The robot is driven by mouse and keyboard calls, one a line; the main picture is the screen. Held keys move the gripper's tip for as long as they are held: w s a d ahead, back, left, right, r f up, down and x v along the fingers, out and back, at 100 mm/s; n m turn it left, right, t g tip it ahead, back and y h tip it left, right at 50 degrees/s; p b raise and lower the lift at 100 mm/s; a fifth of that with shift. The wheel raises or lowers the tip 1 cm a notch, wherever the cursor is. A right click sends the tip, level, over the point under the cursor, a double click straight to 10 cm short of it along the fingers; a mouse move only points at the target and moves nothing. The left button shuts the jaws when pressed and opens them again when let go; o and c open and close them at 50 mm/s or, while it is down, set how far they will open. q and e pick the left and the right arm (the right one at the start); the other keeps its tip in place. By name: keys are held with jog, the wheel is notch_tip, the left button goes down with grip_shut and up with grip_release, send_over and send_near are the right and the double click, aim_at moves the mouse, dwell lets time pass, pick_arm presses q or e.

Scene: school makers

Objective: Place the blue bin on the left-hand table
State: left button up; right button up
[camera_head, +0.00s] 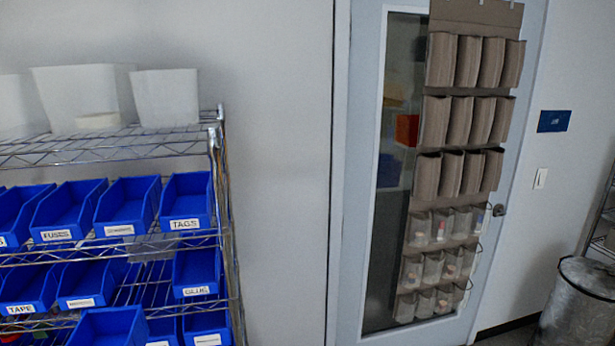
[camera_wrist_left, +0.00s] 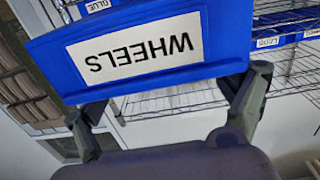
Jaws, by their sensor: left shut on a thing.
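A blue bin (camera_wrist_left: 225,40) with a white label reading WHEELS fills the upper part of the left wrist view. The label looks upside down there. My left gripper (camera_wrist_left: 168,92) has its two dark fingers at either side of the bin's labelled front and is shut on it. In the head view a blue bin (camera_head: 108,328) shows at the bottom edge, in front of the shelf; I cannot tell whether it is the held one. My left gripper does not show in the head view. My right gripper is in neither view. No table shows.
A wire shelf (camera_head: 165,147) at left holds several labelled blue bins (camera_head: 187,205) and pale tubs (camera_head: 165,97) on top. A door (camera_head: 345,200) with a hanging pocket organizer (camera_head: 455,110) stands right of it. A metal trash can (camera_head: 580,305) is at lower right.

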pick_arm(q)
jog(key=s+d+f+m+h+b, duration=0.2)
jog(key=d+f+b, duration=1)
jog(key=f, duration=0.7)
jog(key=s+d+h, duration=0.1)
jog(key=d, duration=0.2)
jog(key=shift+s+d+f+h+b, duration=0.2)
jog(key=shift+f+h+b, duration=0.1)
jog(key=shift+f+h, duration=0.1)
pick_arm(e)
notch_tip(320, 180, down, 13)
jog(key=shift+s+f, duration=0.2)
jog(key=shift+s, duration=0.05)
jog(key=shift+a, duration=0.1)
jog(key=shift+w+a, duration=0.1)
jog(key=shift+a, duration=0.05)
pick_arm(q)
jog(key=w+d+r+m+g+h, duration=0.2)
jog(key=w+d+m+g+h, duration=0.2)
jog(key=d+m+h, duration=0.2)
jog(key=w+d+r+m+g+h, duration=0.3)
jog(key=d+m+h, duration=0.4)
jog(key=d+h, duration=0.3)
jog(key=shift+w+d+g, duration=0.45)
jog(key=shift+w+g, duration=0.1)
jog(key=shift+g, duration=0.65)
